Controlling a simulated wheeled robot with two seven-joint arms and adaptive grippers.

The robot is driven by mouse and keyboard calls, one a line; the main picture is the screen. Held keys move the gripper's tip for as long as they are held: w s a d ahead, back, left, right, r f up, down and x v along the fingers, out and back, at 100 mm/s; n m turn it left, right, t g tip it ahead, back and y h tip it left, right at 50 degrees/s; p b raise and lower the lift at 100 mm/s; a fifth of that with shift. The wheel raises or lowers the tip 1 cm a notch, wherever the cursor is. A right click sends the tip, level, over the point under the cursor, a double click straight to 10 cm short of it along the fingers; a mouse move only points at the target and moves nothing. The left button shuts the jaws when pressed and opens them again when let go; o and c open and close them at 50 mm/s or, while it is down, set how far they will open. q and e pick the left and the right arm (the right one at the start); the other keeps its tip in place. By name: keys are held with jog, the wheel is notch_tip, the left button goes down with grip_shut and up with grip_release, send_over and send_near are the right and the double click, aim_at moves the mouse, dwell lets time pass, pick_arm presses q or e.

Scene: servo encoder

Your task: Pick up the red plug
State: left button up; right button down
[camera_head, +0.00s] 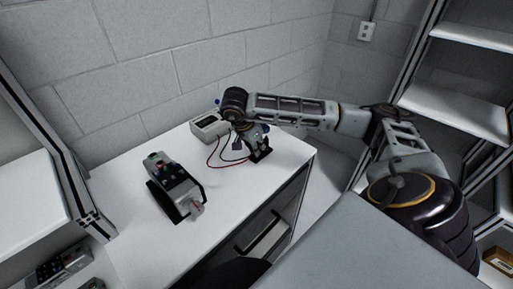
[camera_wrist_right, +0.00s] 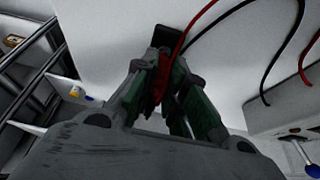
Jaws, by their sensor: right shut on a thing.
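The red plug (camera_wrist_right: 159,83) shows in the right wrist view between the fingers of my right gripper (camera_wrist_right: 168,75), with its red wire running up from it. The gripper is shut on the plug, and the fingers hide part of it. In the head view my right gripper (camera_head: 259,147) points down near the right edge of the white table; the plug itself is too small to make out there. A dark block (camera_wrist_right: 165,32) shows just past the fingertips; I cannot tell whether the plug touches it. My left gripper is not in view.
A pale meter box (camera_head: 206,128) stands at the table's back, with a red wire (camera_head: 212,157) and a black wire looping from it. A grey and black device (camera_head: 175,186) stands left on the white table (camera_head: 133,198). Shelves (camera_head: 455,107) stand at right.

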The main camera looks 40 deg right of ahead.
notch_tip(320, 180, up, 8)
jog(key=shift+f, duration=0.1)
jog(key=shift+r+p, duration=0.3)
jog(key=shift+r, duration=0.55)
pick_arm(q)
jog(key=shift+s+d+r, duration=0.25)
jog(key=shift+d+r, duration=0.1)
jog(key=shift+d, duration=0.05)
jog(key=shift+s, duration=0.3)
pick_arm(e)
jog(key=shift+r, duration=0.2)
